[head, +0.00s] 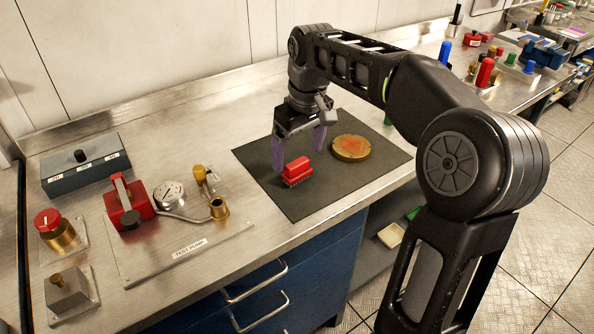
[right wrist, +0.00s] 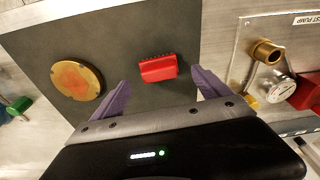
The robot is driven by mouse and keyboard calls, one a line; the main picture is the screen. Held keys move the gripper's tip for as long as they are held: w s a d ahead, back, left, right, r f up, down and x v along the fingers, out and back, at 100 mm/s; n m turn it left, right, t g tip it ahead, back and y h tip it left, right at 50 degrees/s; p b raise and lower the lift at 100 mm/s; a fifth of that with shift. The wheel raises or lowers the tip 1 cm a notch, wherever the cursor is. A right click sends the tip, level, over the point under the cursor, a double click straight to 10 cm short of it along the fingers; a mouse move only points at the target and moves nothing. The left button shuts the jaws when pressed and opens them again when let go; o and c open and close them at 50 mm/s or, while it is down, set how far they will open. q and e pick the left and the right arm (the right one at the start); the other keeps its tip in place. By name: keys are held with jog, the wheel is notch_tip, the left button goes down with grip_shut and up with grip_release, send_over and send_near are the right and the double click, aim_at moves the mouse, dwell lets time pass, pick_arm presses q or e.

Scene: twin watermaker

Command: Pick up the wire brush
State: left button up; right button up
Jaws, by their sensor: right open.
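The wire brush (head: 297,171) has a red block body with dark bristles along one edge. It lies on the dark mat (head: 302,205) on the steel bench. My right gripper (head: 299,160) is just above and behind it, pointing down, with its purple fingers apart. In the right wrist view the brush (right wrist: 158,68) lies ahead of the gap between the open fingers (right wrist: 162,88), with nothing held. A round brass disc with a reddish, worn face (head: 351,148) lies on the mat to the right of the brush. My left gripper is not in view.
Left of the mat is a test pump plate (head: 185,250) with a gauge (head: 169,194), a red block (head: 128,203) and brass fittings. A grey switch box (head: 86,165) stands at the back left. The mat's front part is clear.

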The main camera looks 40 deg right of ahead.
aim_at(297, 162)
jog(key=f, duration=0.4)
jog(key=shift+w+f, duration=0.25)
jog(key=shift+w, duration=0.05)
jog(key=shift+c, duration=0.6)
jog(key=c, duration=1.4)
jog(key=shift+r, duration=0.15)
notch_tip(297, 162, up, 10)
jog(key=shift+f+p, duration=0.1)
jog(key=shift+p, duration=0.55)
